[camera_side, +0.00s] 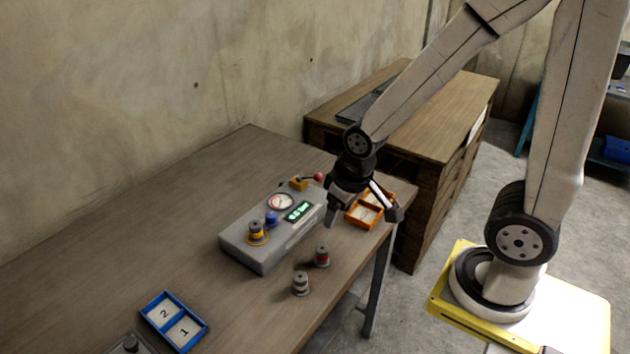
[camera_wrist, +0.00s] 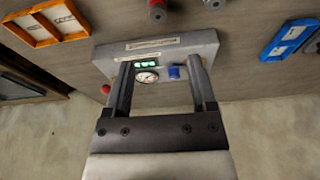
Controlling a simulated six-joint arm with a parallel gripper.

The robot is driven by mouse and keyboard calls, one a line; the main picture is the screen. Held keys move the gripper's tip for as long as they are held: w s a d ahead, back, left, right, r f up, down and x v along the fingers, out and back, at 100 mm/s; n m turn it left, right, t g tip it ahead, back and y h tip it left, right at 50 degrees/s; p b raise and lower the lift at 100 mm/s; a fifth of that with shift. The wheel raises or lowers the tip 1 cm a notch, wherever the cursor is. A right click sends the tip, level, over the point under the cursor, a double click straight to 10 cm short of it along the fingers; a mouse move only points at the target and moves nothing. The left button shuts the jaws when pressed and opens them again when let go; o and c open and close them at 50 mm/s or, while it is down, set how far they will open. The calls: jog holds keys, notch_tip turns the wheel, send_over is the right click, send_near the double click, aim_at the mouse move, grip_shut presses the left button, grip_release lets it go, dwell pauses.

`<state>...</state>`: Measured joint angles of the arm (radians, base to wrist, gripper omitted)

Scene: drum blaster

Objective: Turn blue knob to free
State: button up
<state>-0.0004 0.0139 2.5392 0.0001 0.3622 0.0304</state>
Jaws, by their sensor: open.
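The blue knob (camera_side: 271,218) stands on top of the grey control box (camera_side: 262,262), beside a round dial gauge (camera_side: 281,202) and a lit green display (camera_side: 299,211). In the wrist view the blue knob (camera_wrist: 177,72) shows between my two fingers, close to the finger on the right. My gripper (camera_side: 362,215) is open and empty, above the right end of the box. It also shows in the wrist view (camera_wrist: 158,62), its fingers spread and apart from the knob as far as I can tell. The knob's pointer mark is too small to read.
A red spool (camera_side: 322,256) and a grey spool (camera_side: 300,284) stand in front. An orange tray (camera_side: 369,209) lies right, a blue numbered tray (camera_side: 174,321) front left. A red-tipped lever (camera_side: 318,177) stands behind.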

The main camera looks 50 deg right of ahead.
aim_at(270, 214)
jog(key=w+m, duration=0.4)
jog(key=w, duration=0.1)
jog(key=w+m+g, duration=0.1)
jog(key=w+m, duration=0.3)
jog(key=w, duration=0.2)
jog(key=w+a+f+m+g, duration=0.1)
jog(key=w+m, duration=0.3)
jog(key=w, duration=0.1)
jog(key=shift+w, duration=0.2)
jog(key=shift+w+f+m+g, duration=0.15)
jog(key=shift+w+m+g, duration=0.15)
jog(key=shift+w+m, duration=0.3)
jog(key=shift+f, duration=0.15)
jog(key=shift+f, duration=3.75)
grip_shut()
